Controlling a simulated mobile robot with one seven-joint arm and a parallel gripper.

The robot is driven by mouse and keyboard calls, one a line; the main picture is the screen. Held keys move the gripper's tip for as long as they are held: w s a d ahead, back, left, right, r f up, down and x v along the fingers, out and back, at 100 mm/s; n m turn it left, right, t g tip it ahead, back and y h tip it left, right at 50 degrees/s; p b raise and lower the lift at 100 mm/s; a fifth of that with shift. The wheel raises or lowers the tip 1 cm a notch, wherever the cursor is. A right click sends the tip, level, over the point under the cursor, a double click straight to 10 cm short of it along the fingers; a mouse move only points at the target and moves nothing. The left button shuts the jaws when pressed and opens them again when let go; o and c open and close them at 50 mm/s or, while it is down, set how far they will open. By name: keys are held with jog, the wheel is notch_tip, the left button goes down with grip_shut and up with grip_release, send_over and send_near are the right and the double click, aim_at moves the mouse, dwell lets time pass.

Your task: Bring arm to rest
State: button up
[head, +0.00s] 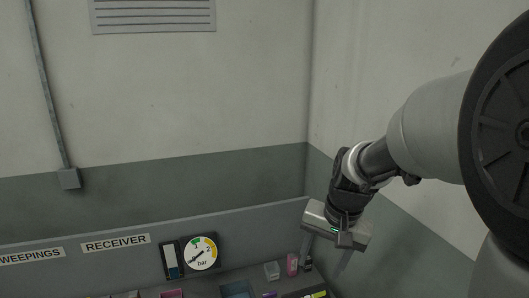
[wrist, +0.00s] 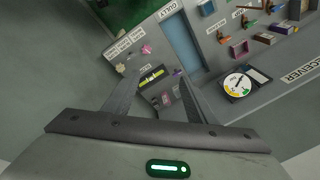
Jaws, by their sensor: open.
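My gripper (head: 326,250) hangs at the right in the head view, in the air above the right end of the bench and in front of the corner of the walls. In the wrist view its two fingers stand well apart (wrist: 157,90). It is open, and nothing shows held between the fingers. My arm comes in from the right edge of the head view, bent down toward the bench.
A round gauge (head: 201,253) stands on the bench by the RECEIVER label (head: 115,242). It also shows in the wrist view (wrist: 237,85). A blue strip (wrist: 180,42) is labelled GULLY.

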jog(key=s+d+r+n+t+h+p, duration=0.1)
jog(key=s+r+n+t+p, duration=0.2)
jog(key=s+r, duration=1.2)
jog(key=shift+s+r+n+p, duration=0.25)
jog(key=shift+s+n+p, duration=0.5)
jog(key=shift+p, duration=0.45)
jog(key=shift+w+d, duration=0.1)
